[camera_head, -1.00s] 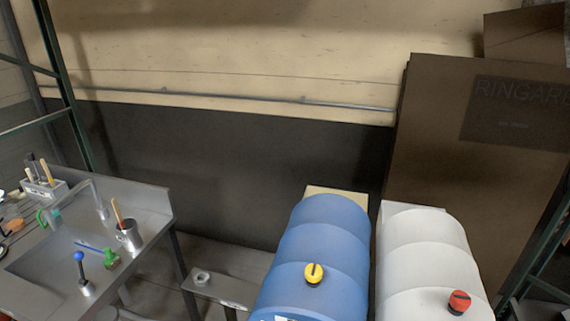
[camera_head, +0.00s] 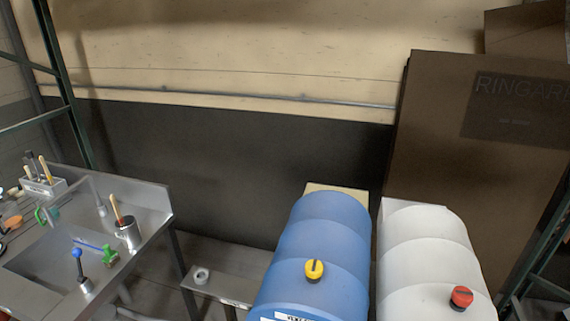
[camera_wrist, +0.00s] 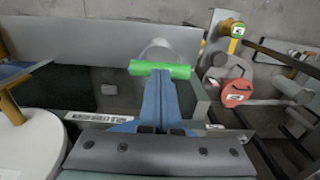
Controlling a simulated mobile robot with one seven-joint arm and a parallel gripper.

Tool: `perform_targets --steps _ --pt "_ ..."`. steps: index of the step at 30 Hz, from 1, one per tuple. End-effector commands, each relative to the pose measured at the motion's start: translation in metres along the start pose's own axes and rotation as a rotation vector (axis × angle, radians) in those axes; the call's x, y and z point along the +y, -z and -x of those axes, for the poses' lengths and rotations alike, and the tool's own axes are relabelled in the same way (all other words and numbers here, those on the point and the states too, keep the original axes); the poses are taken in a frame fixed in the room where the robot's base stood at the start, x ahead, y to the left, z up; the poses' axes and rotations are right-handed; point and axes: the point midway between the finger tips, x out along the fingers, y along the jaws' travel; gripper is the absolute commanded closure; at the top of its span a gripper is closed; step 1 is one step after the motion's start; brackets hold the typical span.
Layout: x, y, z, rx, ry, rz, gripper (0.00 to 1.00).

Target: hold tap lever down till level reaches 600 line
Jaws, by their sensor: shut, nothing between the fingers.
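In the wrist view my gripper (camera_wrist: 161,82) is shut and empty, its two blue fingers side by side. Their tips meet the lower edge of a green bar (camera_wrist: 160,69), which looks like the tap lever's handle. I cannot tell whether they press on it. A pale, rounded vessel (camera_wrist: 158,49) shows partly behind the green bar. Its level and any 600 line cannot be read. In the head view a blue drum (camera_head: 318,240) with a yellow cap (camera_head: 314,269) lies beside a white drum (camera_head: 428,250) with a red cap (camera_head: 462,297). My gripper is outside the head view.
A metal sink bench (camera_head: 150,200) stands at left in the head view, with a tool cup (camera_head: 128,235) on it. In the wrist view, a red tag marked 2 (camera_wrist: 237,93) and a yellow fitting with a green label (camera_wrist: 236,31) are at right. A white round object (camera_wrist: 25,145) is at left.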

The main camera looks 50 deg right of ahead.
Motion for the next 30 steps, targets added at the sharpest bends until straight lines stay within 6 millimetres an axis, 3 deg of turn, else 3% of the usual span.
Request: perform_targets --steps 30 --pt "0.0 0.0 -0.032 0.0 -0.001 0.0 1.0"
